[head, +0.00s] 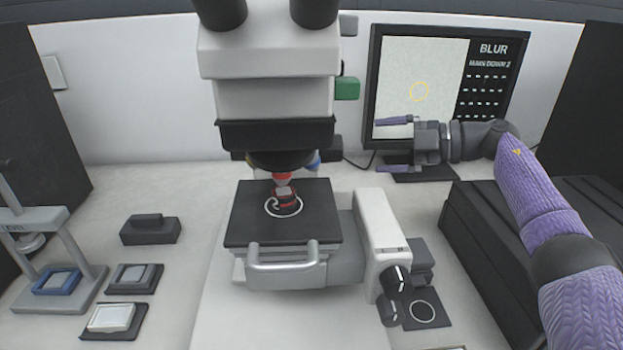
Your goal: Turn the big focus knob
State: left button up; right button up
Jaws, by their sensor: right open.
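The microscope (265,100) stands in the middle of the bench. A black knob with a white mark (396,280), seemingly the big focus knob, sits on the lower right side of its white base housing. A smaller dark knob (388,312) is just below it. My right gripper (382,145) is open and empty, its fingers pointing left in front of the monitor. It is well behind and above the knobs, touching neither. My left gripper is not in view.
The monitor (490,110) reads "BLUR" and shows a faint yellow ring. The black stage (255,230) has a silver handle (285,265). A black ribbed box (480,240) stands right of the knobs. Small trays and a stand (75,285) are at left.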

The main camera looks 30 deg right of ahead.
aim_at(334, 154)
jog(key=b+x, duration=0.1)
jog(key=x, duration=0.8)
jog(key=shift+w+a, duration=0.25)
jog(key=shift+a, duration=0.05)
jog(key=c, duration=1.1)
jog(key=shift+c, duration=0.2)
jog(key=shift+f, duration=0.1)
